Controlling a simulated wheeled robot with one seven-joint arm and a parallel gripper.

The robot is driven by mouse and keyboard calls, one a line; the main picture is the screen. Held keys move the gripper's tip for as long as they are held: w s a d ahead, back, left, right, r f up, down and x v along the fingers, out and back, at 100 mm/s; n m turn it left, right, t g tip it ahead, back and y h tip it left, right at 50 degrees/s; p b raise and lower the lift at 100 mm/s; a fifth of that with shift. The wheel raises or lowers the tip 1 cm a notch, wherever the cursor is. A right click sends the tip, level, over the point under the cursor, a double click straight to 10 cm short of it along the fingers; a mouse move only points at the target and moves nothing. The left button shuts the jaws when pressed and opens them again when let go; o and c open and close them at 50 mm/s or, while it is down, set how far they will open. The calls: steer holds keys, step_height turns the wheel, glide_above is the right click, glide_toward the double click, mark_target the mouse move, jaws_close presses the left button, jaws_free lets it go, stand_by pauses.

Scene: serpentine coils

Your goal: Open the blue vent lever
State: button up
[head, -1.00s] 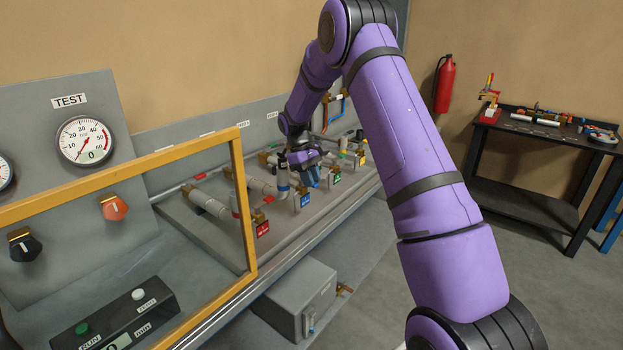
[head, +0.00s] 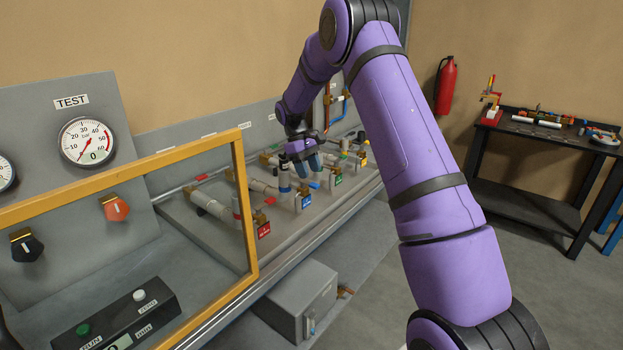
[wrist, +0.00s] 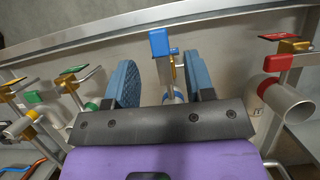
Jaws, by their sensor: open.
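In the head view, the blue-marked coil has a pipe with a blue band (head: 284,188), a blue lever (head: 314,184) and a blue tag (head: 305,200) at its front. My gripper (head: 307,168) is open and empty, just above this lever and pointing down. In the wrist view, the two blue fingers of my gripper (wrist: 162,82) are spread wide on either side of the blue-marked fitting. The blue tag (wrist: 160,42) shows beyond and between the fingertips. My gripper's body hides part of the fitting, and contact with the lever cannot be told.
A red-tagged fitting (head: 263,229) stands to the left and a green-tagged one (head: 338,179) to the right, both close by. A yellow-framed clear panel (head: 249,215) stands at the near left. A side table (head: 540,130) and fire extinguisher (head: 445,85) are farther right.

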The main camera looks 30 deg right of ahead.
mark_target(302, 181)
steer(key=v, duration=0.7)
steer(key=shift+a, duration=0.1)
